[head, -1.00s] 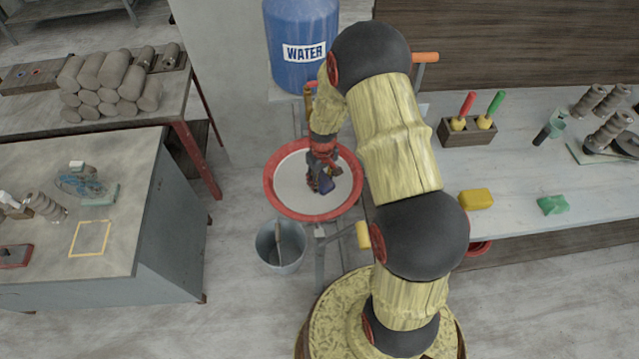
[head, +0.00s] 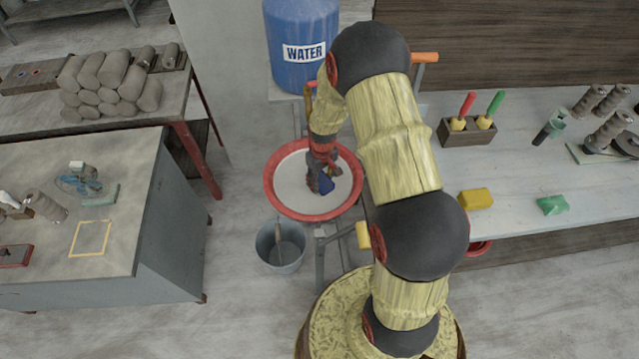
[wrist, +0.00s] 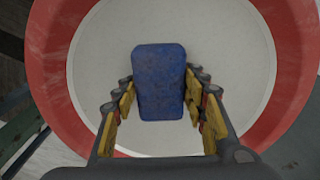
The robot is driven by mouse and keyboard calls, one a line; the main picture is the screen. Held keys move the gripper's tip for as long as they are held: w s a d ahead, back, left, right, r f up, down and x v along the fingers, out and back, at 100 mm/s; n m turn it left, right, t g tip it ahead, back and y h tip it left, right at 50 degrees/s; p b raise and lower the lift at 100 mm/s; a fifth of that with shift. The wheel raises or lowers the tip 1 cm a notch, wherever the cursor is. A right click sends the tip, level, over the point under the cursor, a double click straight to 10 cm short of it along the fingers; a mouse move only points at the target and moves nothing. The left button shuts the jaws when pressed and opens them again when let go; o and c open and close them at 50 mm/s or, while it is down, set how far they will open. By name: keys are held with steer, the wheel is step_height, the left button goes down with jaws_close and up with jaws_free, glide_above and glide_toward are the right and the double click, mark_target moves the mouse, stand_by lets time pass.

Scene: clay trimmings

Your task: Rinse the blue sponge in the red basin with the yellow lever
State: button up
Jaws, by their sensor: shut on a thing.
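My gripper (head: 317,181) is over the red basin (head: 271,191), which has a pale inside. In the wrist view my gripper (wrist: 161,98) is shut on the blue sponge (wrist: 158,70), with fingers at both sides. The sponge is a rounded blue block and shows small in the head view (head: 327,187). Its height above the basin floor is hard to tell. A yellow handle-like piece (head: 363,235) shows near the basin's lower right, beside my arm. A yellow-orange piece (head: 309,101) shows below the water barrel, partly hidden by my arm. I cannot tell which is the lever.
The blue water barrel (head: 300,75) stands behind the basin. A grey bucket (head: 281,265) is on the floor in front. At right, a bench (head: 520,205) holds a yellow block (head: 475,199), a green piece (head: 552,205) and tools. A grey-topped cabinet (head: 130,215) stands left.

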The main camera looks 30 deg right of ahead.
mark_target(321, 179)
steer(key=shift+r, duration=0.1)
stand_by(0.3)
steer(key=shift+r+p, duration=2.95)
steer(key=shift+r, duration=1.5)
